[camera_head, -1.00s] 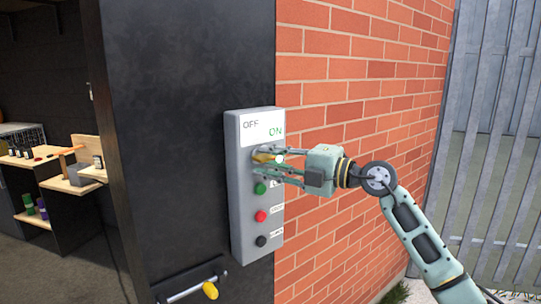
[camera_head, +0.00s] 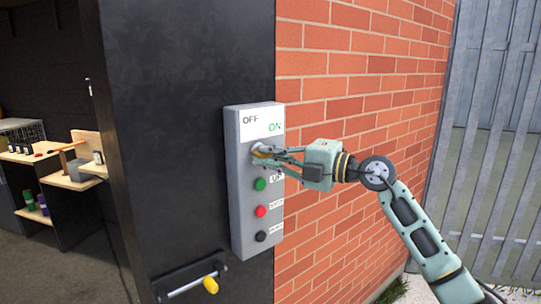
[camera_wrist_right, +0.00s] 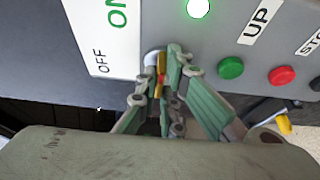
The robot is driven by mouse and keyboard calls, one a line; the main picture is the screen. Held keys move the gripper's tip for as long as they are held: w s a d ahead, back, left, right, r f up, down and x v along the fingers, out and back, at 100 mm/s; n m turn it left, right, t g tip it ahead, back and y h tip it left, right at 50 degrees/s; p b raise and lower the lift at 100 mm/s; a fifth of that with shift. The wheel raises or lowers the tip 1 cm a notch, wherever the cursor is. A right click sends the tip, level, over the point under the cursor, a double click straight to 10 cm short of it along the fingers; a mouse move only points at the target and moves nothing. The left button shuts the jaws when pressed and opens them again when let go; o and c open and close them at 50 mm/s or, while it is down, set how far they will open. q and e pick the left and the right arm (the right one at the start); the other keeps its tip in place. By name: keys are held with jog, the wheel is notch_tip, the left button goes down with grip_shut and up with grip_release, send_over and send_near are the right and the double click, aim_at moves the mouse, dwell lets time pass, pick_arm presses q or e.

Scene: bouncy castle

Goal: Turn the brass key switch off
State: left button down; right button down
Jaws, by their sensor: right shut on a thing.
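The brass key switch (camera_wrist_right: 161,68) is on the grey control box (camera_head: 238,190), below a white label (camera_head: 262,124) reading OFF on the left and ON on the right. My right gripper (camera_head: 262,153) is at the switch with its fingers shut on the brass key. In the right wrist view the fingers (camera_wrist_right: 166,82) pinch the yellow key from both sides, and much of it is hidden between them. A lit white-green lamp (camera_wrist_right: 198,8) shows near the key in the wrist view. My left gripper is not in view.
Below the key are a green button (camera_head: 260,184), a red button (camera_head: 261,211) and a black button (camera_head: 261,236). A bar with a yellow knob (camera_head: 210,285) sticks out lower on the black wall. A brick wall (camera_head: 350,100) is behind my right arm.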

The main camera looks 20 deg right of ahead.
jog(key=shift+s+a+r+n+g+h+b, duration=0.1)
jog(key=shift+n+h+b, duration=0.1)
jog(key=shift+n+h, duration=1.55)
jog(key=shift+a+f+n+g+h+b, duration=0.2)
jog(key=shift+n+h, duration=0.5)
jog(key=shift+n, duration=2)
jog(key=shift+s+a+r+n+h+b, duration=0.1)
jog(key=shift+r+n+h+b, duration=0.15)
jog(key=shift+n+h, duration=1.5)
jog(key=shift+d+n+y, duration=0.1)
jog(key=shift+n+y, duration=0.4)
jog(key=shift+n, duration=0.1)
jog(key=c, duration=1.9)
grip_release()
jog(key=shift+c, duration=0.2)
jog(key=shift+o, duration=0.2)
jog(key=shift+r, duration=0.15)
